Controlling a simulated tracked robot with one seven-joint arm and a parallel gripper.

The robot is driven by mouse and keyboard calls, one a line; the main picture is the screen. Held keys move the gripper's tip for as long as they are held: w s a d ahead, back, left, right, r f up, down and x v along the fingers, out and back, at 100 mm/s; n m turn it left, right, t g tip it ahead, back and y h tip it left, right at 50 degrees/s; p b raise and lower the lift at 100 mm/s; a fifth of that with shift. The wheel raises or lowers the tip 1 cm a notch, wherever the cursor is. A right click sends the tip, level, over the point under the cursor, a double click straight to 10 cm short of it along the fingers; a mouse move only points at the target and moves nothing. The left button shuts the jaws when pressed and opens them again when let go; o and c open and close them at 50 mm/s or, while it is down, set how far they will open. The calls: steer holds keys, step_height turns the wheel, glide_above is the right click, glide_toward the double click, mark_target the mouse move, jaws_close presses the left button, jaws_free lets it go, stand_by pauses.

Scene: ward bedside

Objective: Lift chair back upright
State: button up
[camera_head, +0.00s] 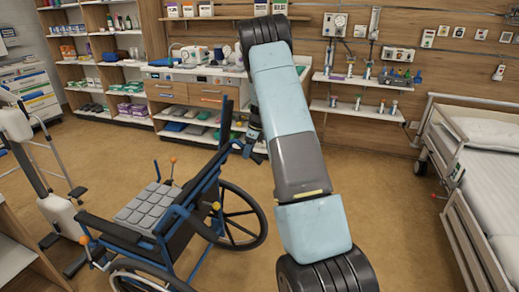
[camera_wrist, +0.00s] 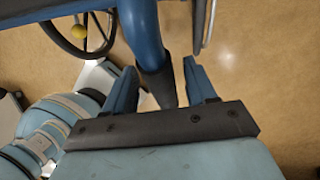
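The wheelchair (camera_head: 170,222) stands at left centre in the head view, with a grey padded seat cushion (camera_head: 150,205). Its dark backrest (camera_head: 203,165) rises on the right side of the seat and leans to the right in the picture. My gripper (camera_head: 247,143) is at the back of the chair, by a push handle. In the wrist view, a blue tube with a dark grip (camera_wrist: 155,85) lies between the two blue fingers of my gripper (camera_wrist: 160,68). The fingers are apart, with gaps visible beside the grip.
A bed (camera_head: 485,165) stands at right. A counter with drawers (camera_head: 190,90) and shelves (camera_head: 110,60) line the back wall. A white wheeled stand (camera_head: 60,220) is close to the chair's left. Floor between chair and bed is clear apart from my arm.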

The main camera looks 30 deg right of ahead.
steer(key=v, duration=1.3)
steer(key=shift+r, duration=0.3)
steer(key=shift+r, duration=0.1)
